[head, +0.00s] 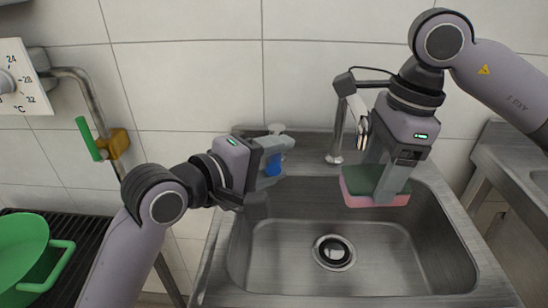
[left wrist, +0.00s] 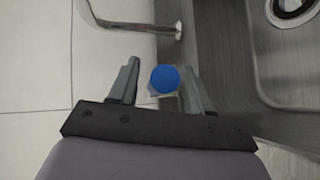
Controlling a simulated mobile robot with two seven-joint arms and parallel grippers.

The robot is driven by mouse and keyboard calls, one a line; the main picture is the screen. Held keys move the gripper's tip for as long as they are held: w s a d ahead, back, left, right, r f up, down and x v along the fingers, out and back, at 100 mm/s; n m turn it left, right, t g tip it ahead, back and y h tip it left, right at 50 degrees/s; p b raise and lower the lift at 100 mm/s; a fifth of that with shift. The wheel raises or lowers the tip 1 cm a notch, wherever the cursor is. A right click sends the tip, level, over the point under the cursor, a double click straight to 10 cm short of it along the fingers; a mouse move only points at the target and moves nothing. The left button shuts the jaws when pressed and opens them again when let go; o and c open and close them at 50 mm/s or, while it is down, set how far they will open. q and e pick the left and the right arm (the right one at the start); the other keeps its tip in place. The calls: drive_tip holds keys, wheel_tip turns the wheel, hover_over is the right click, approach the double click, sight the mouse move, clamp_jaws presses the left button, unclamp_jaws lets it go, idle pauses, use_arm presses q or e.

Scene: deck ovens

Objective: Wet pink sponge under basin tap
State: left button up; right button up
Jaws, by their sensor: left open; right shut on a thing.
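The sponge (head: 356,198), pink below with a dark green top layer, is held by my right gripper (head: 388,185) over the back right of the basin (head: 295,253). The metal tap (head: 336,147) stands at the basin's back edge, partly hidden by my right wrist; no water shows. My left gripper (head: 270,175) is open around a blue knob (head: 273,166) left of the tap. In the left wrist view the round blue knob (left wrist: 164,78) sits between the spread fingers (left wrist: 160,88), with a gap on each side.
The basin is empty, with a drain (head: 334,252) in its floor. A green pot (head: 22,250) stands on a dark grate (head: 75,262) at left. A pipe with a green-handled valve (head: 88,138) is on the tiled wall. Another steel counter (head: 505,150) is at right.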

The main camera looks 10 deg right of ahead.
use_arm(q)
clamp_jaws()
drive_tip(key=shift+a, duration=0.1)
drive_tip(key=shift+w+a+m+g+h, duration=0.3)
drive_tip(key=shift+a+m+g+h, duration=0.2)
drive_tip(key=shift+a+m+g, duration=0.6)
drive_tip(key=shift+d, duration=0.25)
unclamp_jaws()
